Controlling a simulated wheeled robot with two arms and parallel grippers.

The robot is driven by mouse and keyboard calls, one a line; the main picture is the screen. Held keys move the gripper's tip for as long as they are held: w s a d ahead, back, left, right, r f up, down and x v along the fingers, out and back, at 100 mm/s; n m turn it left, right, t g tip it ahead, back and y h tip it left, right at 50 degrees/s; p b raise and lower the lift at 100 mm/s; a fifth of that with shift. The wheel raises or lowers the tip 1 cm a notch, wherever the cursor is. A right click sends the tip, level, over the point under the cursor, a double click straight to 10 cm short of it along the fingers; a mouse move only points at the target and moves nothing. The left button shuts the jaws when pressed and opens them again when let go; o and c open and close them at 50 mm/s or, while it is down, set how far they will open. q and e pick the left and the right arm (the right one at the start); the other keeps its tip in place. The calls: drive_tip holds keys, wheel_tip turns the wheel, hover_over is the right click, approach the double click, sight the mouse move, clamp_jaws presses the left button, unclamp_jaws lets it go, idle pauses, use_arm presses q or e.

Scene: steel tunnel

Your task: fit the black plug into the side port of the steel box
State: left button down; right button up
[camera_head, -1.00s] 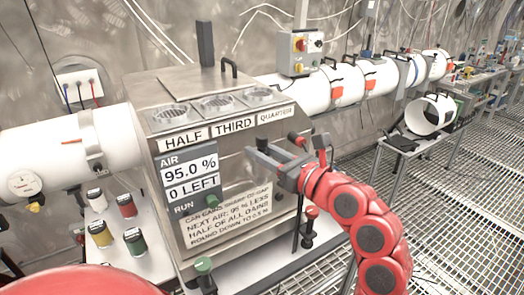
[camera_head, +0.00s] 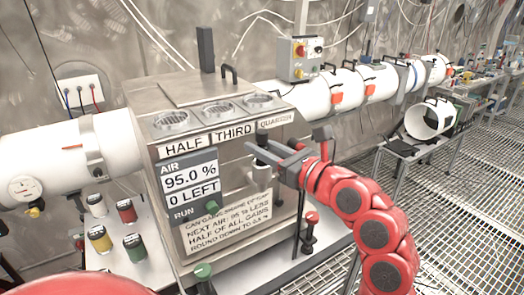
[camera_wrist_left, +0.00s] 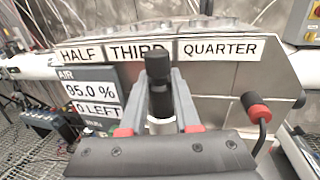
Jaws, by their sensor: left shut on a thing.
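The steel box (camera_head: 150,95) stands in the middle of the head view, with slots labelled HALF, THIRD and QUARTER and a panel reading AIR 95.0 % and 0 LEFT. My left gripper (camera_head: 264,152), on a red arm, is in front of the box's right part, below the QUARTER label. It is shut on the black plug (camera_wrist_left: 158,72), which stands upright between the fingers in the left wrist view; its dark tip (camera_head: 262,136) also shows in the head view. The plug appears apart from the box. I cannot make out the side port. My right gripper is not seen.
Several coloured cans (camera_head: 98,238) stand left of the box. A green knob (camera_head: 203,271) is at its front, and a red-topped black knob (camera_head: 310,218) at its right. White tubes (camera_head: 313,98) run behind along the wall. Grated floor (camera_head: 450,215) is open at right.

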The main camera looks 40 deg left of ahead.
sight(263, 164)
use_arm(q)
drive_tip(key=shift+r, duration=0.4)
drive_tip(key=shift+b, duration=0.85)
idle(1.4)
drive_tip(key=shift+f+b, duration=1.6)
drive_tip(key=shift+f, duration=0.3)
drive_tip(key=c, duration=0.5)
unclamp_jaws()
drive_tip(key=shift+c, duration=0.2)
drive_tip(key=shift+d, duration=0.1)
drive_tip(key=s+d+b, duration=0.3)
drive_tip(key=d, duration=1.4)
drive_tip(key=shift+w, duration=0.1)
